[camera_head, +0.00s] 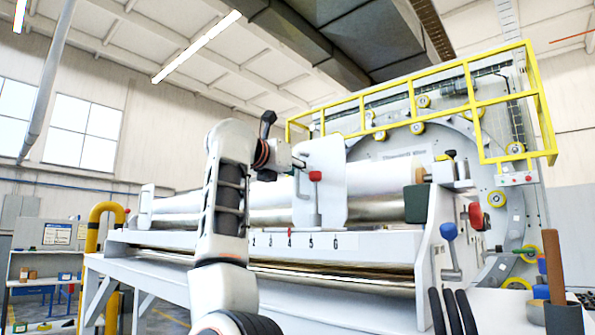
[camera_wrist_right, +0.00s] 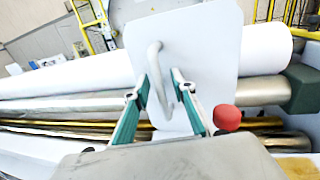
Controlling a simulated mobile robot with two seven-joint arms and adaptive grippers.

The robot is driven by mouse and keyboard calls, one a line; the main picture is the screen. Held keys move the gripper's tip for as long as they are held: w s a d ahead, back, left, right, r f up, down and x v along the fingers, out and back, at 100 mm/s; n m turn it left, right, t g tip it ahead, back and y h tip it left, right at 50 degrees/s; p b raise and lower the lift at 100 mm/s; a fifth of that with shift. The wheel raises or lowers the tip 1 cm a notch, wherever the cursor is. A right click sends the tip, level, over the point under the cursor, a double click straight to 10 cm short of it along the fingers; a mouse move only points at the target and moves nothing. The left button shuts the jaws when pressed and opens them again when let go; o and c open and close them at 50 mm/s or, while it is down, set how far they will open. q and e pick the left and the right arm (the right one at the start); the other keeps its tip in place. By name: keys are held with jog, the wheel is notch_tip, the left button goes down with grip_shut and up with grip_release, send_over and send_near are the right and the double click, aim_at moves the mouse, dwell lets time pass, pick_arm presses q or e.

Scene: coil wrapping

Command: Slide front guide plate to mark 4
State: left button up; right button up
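The front guide plate (camera_head: 328,175) is a white upright plate with rounded corners, standing across the silver roller. It also shows in the right wrist view (camera_wrist_right: 205,50) with a pale curved handle (camera_wrist_right: 157,80) on its face. My right gripper (camera_head: 298,164) is at the plate's left side. In the right wrist view its two teal-padded fingers (camera_wrist_right: 156,85) are apart, with the handle between them; contact is not clear. A red knob (camera_head: 315,176) stands by the plate on a post. A number scale (camera_head: 300,241) runs below, with a red pointer (camera_head: 290,232) around mark 4. The plate's foot is right of it, near 5.
A dark green block (camera_head: 416,204) caps the roller's right end. A blue-knobbed lever (camera_head: 449,231) and dark handles (camera_head: 453,311) stand at the front right. Yellow railing (camera_head: 420,98) crosses above. The rail left of the plate looks clear apart from my arm.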

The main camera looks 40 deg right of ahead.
jog(key=v, duration=1.2)
dwell(0.5)
